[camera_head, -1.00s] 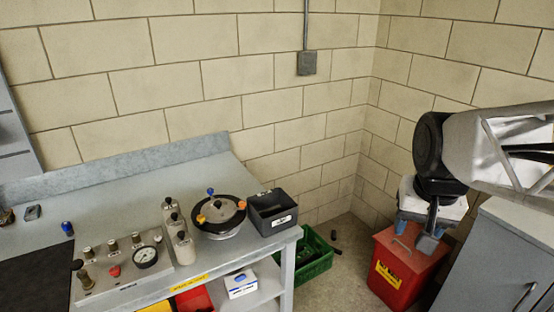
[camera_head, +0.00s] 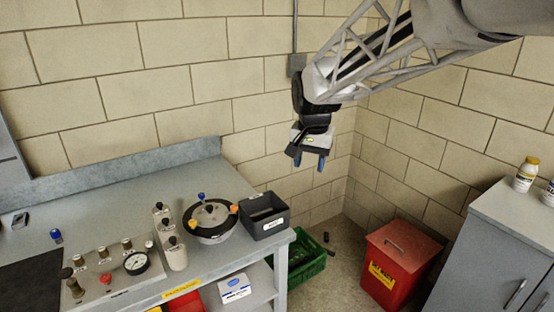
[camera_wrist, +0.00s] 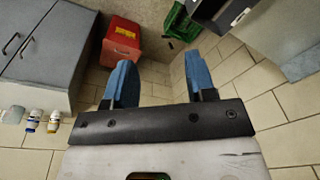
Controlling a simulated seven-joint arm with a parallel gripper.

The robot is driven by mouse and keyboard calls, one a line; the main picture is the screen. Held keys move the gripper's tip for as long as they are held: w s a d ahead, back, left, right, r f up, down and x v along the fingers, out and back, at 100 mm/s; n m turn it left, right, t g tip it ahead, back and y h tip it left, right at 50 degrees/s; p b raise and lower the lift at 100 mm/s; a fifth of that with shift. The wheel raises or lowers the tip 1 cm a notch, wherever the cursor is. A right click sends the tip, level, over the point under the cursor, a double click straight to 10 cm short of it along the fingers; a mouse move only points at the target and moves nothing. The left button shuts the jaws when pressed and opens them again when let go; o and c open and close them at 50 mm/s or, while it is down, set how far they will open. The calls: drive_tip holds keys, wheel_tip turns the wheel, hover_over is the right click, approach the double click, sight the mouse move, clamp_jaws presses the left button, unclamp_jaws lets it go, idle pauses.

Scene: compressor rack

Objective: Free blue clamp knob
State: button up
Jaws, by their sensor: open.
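The blue clamp knob (camera_head: 201,196) stands at the back of a round pot (camera_head: 214,237) with a black rim and a metal lid, on the bench. Two orange knobs (camera_head: 234,209) sit on the same rim, at the right and front left. My gripper (camera_head: 310,161) hangs in the air to the right of the pot and higher in the picture, before the wall corner. Its blue fingers are apart and empty. They also show in the wrist view (camera_wrist: 159,62), with floor and wall between them. I cannot make out the blue knob in the wrist view.
A black bin (camera_head: 265,227) stands right beside the pot. Several pale cylinders (camera_head: 176,255) and a gauge panel (camera_head: 105,275) are at its left. A green crate (camera_head: 306,262) and red bin (camera_head: 392,255) are on the floor. A grey cabinet (camera_head: 490,250) stands at right.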

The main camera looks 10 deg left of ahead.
drive_tip(key=w+a+f, duration=0.2)
drive_tip(key=w+a, duration=0.2)
drive_tip(key=a, duration=0.5)
drive_tip(key=w+a+f, duration=0.3)
drive_tip(key=a, duration=0.5)
drive_tip(key=g, duration=0.1)
hover_over(201, 193)
drive_tip(key=shift+m, duration=0.4)
wheel_tip(201, 193, down, 9)
drive_tip(key=shift+s+r, duration=0.1)
drive_tip(key=shift+r, duration=0.05)
drive_tip(key=shift+d, duration=0.1)
drive_tip(key=shift+f, duration=3.9)
drive_tip(key=shift+c, duration=0.2)
drive_tip(key=c, duration=0.9)
